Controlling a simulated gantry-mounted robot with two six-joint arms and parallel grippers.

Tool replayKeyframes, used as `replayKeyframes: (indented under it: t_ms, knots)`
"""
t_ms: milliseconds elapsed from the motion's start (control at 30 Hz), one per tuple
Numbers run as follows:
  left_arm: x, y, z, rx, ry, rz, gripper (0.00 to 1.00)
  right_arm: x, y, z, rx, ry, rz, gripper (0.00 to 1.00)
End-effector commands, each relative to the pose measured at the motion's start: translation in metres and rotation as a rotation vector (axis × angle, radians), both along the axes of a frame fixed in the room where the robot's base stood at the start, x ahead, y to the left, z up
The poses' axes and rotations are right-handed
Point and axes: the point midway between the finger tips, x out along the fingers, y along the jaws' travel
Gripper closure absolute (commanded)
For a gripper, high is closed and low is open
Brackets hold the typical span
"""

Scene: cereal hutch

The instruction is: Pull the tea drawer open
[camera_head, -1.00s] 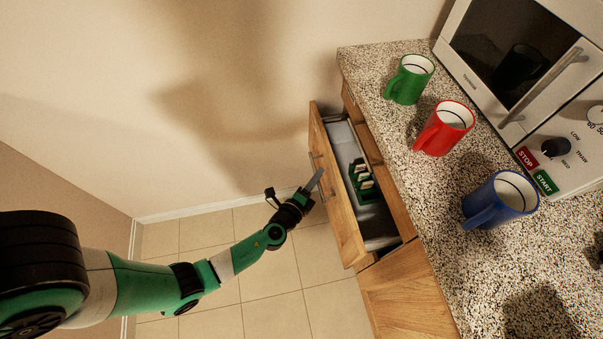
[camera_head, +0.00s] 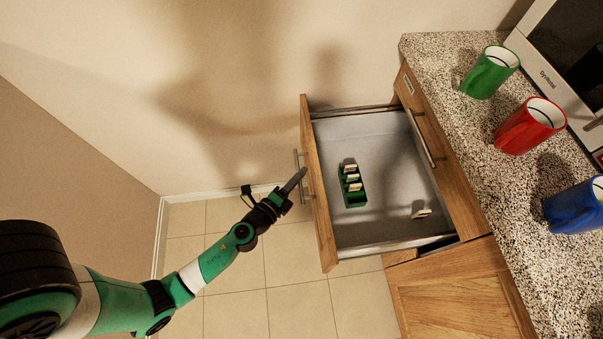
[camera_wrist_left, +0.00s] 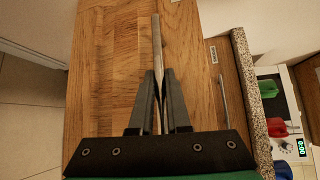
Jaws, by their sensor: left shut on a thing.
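The tea drawer (camera_head: 385,133) is pulled well out from the wooden cabinet, and its grey inside shows. A green holder (camera_head: 355,199) with several tea packets stands in it, and one loose packet (camera_head: 421,214) lies near the right front of the cabinet side. My left gripper (camera_head: 300,175) is shut on the drawer's bar handle (camera_head: 297,162) in front of the wooden drawer face (camera_head: 317,190). In the left wrist view the fingers (camera_wrist_left: 159,90) close around the metal handle (camera_wrist_left: 157,45). My right gripper is not in view.
Green (camera_head: 490,72), red (camera_head: 531,126) and blue (camera_head: 577,207) mugs stand on the speckled counter (camera_head: 480,145) by a microwave (camera_head: 560,50). The tiled floor (camera_head: 290,270) is clear.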

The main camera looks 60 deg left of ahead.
Motion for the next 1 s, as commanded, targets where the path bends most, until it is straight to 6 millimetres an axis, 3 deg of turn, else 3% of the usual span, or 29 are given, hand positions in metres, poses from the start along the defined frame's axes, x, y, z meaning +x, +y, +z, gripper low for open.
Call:
replayKeyframes:
  t_ms: [400,433,567,867,1000]
  knots:
    - [-0.001,0.0,0.001,0.0,-0.002,-0.003,1.0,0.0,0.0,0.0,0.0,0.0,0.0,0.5]
    - [-0.001,0.0,0.001,0.0,-0.002,-0.003,0.8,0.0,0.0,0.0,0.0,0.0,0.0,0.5]
    - [-0.001,0.0,0.001,0.0,-0.002,-0.002,0.57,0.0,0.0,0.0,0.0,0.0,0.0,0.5]
    - [-0.002,0.0,0.0,0.0,0.0,-0.002,0.55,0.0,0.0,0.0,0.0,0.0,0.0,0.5]
    - [-0.014,-0.005,0.001,-0.001,0.001,-0.004,0.55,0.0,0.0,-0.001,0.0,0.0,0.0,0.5]
